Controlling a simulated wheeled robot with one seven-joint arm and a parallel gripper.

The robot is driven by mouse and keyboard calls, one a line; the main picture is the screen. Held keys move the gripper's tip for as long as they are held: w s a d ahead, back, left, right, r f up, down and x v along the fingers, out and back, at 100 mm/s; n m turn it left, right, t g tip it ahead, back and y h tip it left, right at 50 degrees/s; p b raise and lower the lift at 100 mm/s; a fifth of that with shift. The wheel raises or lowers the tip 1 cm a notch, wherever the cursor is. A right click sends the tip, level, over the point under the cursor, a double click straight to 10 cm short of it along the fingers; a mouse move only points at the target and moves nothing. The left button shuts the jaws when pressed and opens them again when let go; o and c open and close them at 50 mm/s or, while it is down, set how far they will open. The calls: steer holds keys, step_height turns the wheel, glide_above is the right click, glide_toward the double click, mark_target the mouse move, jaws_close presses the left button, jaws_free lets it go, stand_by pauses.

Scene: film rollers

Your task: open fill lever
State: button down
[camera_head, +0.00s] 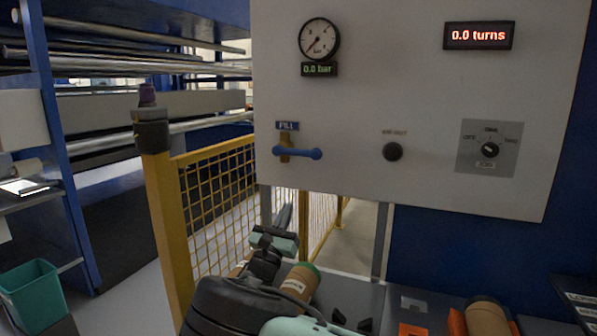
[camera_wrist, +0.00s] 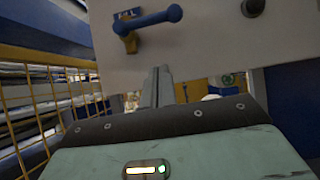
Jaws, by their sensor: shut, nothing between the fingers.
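The blue fill lever (camera_head: 297,152) sits on a brass valve under a small FILL label (camera_head: 287,126) on the grey panel (camera_head: 350,100). Its handle points right, roughly horizontal. In the wrist view the lever (camera_wrist: 153,19) shows at the top, ahead of and above my gripper. My gripper (camera_head: 284,217) is below the lever, apart from it; in the wrist view the shut fingers (camera_wrist: 157,88) point toward the panel's lower edge. Nothing is held. The gauge (camera_head: 319,39) has a display reading 0.0 bar.
A black knob (camera_head: 392,151) and a rotary switch (camera_head: 488,149) are right of the lever. A display (camera_head: 478,36) reads 0.0 turns. A yellow post (camera_head: 165,225) and mesh fence (camera_head: 218,195) stand at left. Rollers (camera_head: 487,316) lie on the bench below.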

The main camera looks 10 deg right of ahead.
mark_target(297, 152)
steer(key=s+a+r+p+x, duration=0.1)
steer(key=p+x, duration=0.3)
steer(key=x, duration=0.8)
steer(key=shift+d+r+p, duration=0.25)
steer(key=shift+r+p, duration=0.15)
steer(key=shift+r, duration=0.45)
steer(key=shift+w+r, duration=0.1)
steer(key=shift+r+n+t+y, duration=0.2)
steer(key=shift+n+t+y, duration=0.25)
steer(key=shift+n, duration=0.35)
